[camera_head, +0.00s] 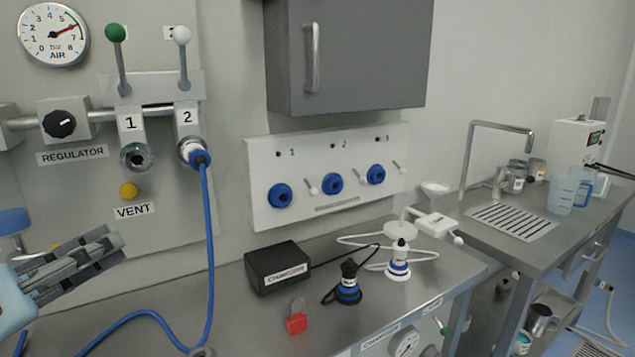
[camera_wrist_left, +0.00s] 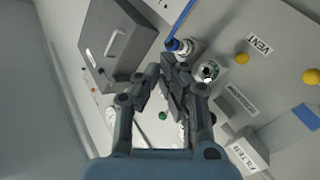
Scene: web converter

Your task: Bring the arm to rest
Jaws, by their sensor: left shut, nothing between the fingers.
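My left gripper (camera_head: 82,262) shows at the left edge in the head view, in front of the wall panel below the regulator. Its fingers are shut with nothing between them. In the left wrist view the gripper (camera_wrist_left: 165,72) points toward the grey cabinet (camera_wrist_left: 112,42) and the panel. The fingers look apart from the fittings around them. My right gripper is not clearly in view; a dark thin part at the far right edge is too small to tell.
A blue hose (camera_head: 208,250) hangs from port 2 to the bench. A black charger box (camera_head: 277,267), a red padlock (camera_head: 297,318), a black-and-blue plug (camera_head: 348,285) and a white-and-blue plug (camera_head: 398,262) stand on the bench. A drip grate (camera_head: 512,219) lies farther right. The bench front is largely clear.

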